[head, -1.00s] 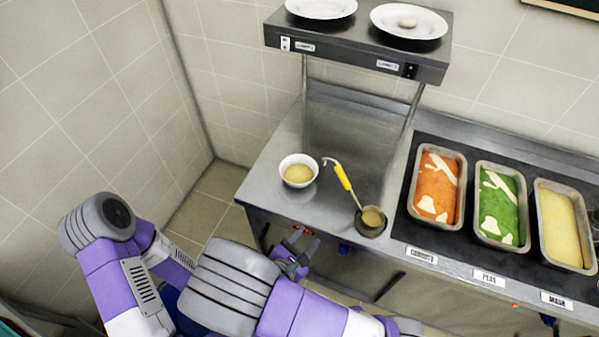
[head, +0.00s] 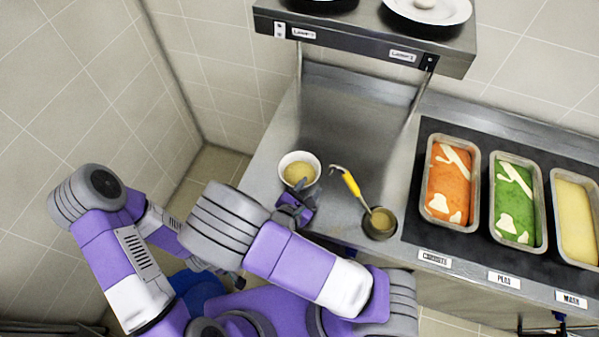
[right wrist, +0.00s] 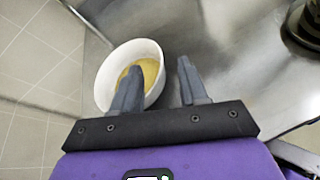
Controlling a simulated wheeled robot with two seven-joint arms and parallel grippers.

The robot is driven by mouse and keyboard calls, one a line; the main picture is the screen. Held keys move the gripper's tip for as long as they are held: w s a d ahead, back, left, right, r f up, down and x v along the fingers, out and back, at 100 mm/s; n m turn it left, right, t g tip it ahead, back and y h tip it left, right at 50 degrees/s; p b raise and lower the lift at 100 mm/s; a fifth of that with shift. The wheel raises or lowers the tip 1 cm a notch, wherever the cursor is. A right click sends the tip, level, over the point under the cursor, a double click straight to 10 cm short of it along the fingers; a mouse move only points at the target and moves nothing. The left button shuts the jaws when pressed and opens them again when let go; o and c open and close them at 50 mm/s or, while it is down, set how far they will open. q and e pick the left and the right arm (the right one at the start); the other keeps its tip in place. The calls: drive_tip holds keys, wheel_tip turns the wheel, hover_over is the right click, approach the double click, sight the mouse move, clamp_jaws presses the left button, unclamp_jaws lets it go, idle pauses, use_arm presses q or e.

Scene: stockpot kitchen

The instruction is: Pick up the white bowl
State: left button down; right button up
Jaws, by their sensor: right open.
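The white bowl (head: 301,155) stands upright on the left end of the steel counter, with yellowish food in it. My right gripper (head: 299,189) is at the bowl's near side. In the right wrist view the white bowl (right wrist: 105,78) lies at the fingers of my right gripper (right wrist: 160,66). The gripper is open. One finger overlaps the bowl's inside and the other shows to the right of its rim, over the counter. I cannot tell whether either touches the bowl. My left gripper (head: 236,281) shows small and dark, low beside my right arm; its jaws are unclear.
A yellow-handled ladle (head: 351,184) rests in a small round pot (head: 380,224) right of the bowl. Food pans, such as the orange one (head: 429,188), stand further right. A shelf (head: 350,39) with plates overhangs the counter's back. Bare counter (head: 340,120) lies behind the bowl.

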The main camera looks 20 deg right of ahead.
sight(317, 175)
drive_tip(key=x, duration=0.6)
drive_tip(key=shift+w+a+f, duration=0.15)
drive_tip(key=shift+a+f, duration=0.1)
drive_tip(key=shift+f, duration=0.05)
drive_tip(key=shift+r, duration=0.1)
clamp_jaws()
